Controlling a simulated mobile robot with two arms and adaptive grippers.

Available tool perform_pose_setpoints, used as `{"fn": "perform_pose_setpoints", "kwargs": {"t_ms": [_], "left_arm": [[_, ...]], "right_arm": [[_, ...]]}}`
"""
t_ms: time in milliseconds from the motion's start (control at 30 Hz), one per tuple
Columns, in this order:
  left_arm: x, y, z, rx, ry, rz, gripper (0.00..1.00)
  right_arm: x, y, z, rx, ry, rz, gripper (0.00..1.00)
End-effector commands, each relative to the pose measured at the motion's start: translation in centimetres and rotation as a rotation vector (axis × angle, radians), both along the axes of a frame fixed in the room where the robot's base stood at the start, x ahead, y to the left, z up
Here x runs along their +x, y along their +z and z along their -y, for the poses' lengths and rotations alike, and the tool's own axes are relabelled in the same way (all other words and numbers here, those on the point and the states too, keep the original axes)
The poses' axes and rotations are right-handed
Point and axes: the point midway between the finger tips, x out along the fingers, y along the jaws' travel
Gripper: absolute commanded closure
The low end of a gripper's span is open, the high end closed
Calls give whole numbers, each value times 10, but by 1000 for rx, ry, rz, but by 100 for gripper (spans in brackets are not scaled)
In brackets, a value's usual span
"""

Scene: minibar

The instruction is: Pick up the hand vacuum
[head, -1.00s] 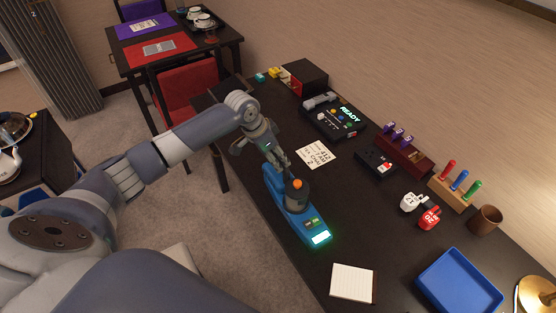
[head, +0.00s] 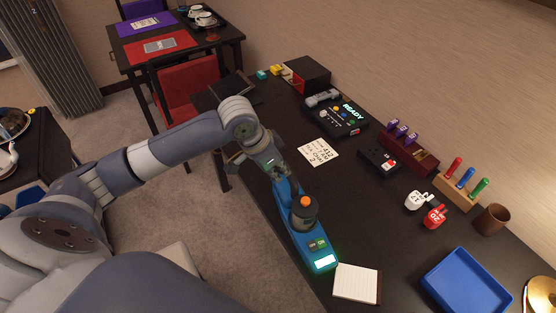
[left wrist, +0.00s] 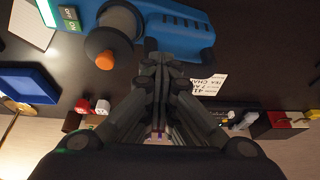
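The hand vacuum is a long blue body (head: 293,217) with a dark round part and orange knob (head: 306,201), ON and OFF buttons, and a lit panel at its near end. It lies along the dark table's left edge. My left gripper (head: 279,172) is at its far end. In the left wrist view, the gripper's fingers (left wrist: 157,62) are close together beside the lower edge of the blue body (left wrist: 180,32). I see nothing clearly held between them, and I cannot tell whether they touch it. My right gripper is not in view.
A notepad (head: 357,283) lies right by the vacuum's lit end. A written card (head: 318,151) lies to its right. A blue tray (head: 466,283), a brown cup (head: 492,220) and small devices stand further right. A red chair (head: 190,92) is beyond the table's left edge.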

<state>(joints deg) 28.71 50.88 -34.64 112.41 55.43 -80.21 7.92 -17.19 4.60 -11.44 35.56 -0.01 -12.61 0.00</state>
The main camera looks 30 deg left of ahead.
Motion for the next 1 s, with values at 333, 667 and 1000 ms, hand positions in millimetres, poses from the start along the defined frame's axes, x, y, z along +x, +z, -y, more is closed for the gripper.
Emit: {"fn": "perform_pose_setpoints", "kwargs": {"t_ms": [333,667,1000], "left_arm": [[-42,0,23,5,0,-9,100],[-48,4,28,2,1,-5,100],[-47,4,28,1,1,-3,59]], "right_arm": [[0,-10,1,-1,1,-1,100],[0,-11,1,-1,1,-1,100],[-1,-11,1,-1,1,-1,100]]}}
